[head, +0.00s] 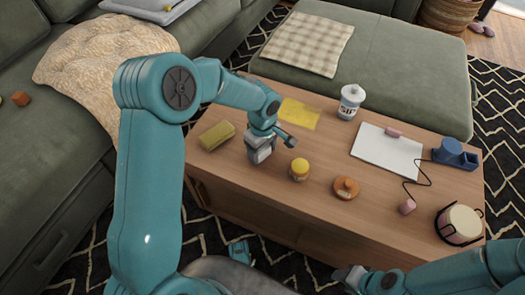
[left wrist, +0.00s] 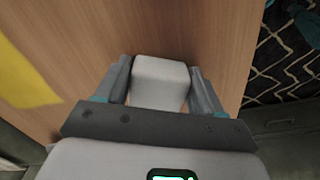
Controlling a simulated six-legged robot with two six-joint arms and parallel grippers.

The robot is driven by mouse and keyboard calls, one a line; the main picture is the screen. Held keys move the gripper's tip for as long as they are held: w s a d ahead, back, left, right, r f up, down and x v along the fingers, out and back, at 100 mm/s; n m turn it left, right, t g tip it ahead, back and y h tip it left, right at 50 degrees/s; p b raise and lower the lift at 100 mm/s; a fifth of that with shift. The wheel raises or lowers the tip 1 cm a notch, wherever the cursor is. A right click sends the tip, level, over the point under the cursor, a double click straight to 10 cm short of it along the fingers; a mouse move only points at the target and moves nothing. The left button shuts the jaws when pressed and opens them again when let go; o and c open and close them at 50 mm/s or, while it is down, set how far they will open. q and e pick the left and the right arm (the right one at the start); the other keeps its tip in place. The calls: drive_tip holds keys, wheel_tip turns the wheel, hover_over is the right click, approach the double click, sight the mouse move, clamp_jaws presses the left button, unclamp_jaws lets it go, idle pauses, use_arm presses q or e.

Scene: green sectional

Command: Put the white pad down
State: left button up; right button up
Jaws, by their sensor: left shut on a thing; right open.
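My left gripper (head: 261,151) is low over the wooden coffee table (head: 325,207), between a yellow-green sponge and a yellow-lidded jar. In the left wrist view, a white block-like pad (left wrist: 160,82) sits between the two fingers of my left gripper (left wrist: 162,88), which are shut on it. Wood shows beyond the pad; I cannot tell whether it touches the table. In the head view the gripper mostly hides the pad. My right gripper (head: 348,277) is open and empty, low at the bottom, in front of the table.
The sponge (head: 216,135), yellow cloth (head: 300,114), yellow-lidded jar (head: 299,169) and orange-brown round thing (head: 346,188) are near the left gripper. A white jar (head: 351,102), white board (head: 387,151), blue holder (head: 455,153) and cream pot (head: 460,225) stand further right. Bare wood lies between them.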

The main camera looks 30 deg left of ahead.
use_arm(q)
drive_tip(key=shift+f, duration=0.15)
drive_tip(key=o, duration=0.9)
drive_tip(key=shift+o, duration=0.2)
drive_tip(key=shift+r, duration=0.3)
wheel_tip(320, 180, up, 12)
drive_tip(key=p, duration=0.4)
drive_tip(key=shift+s, duration=0.15)
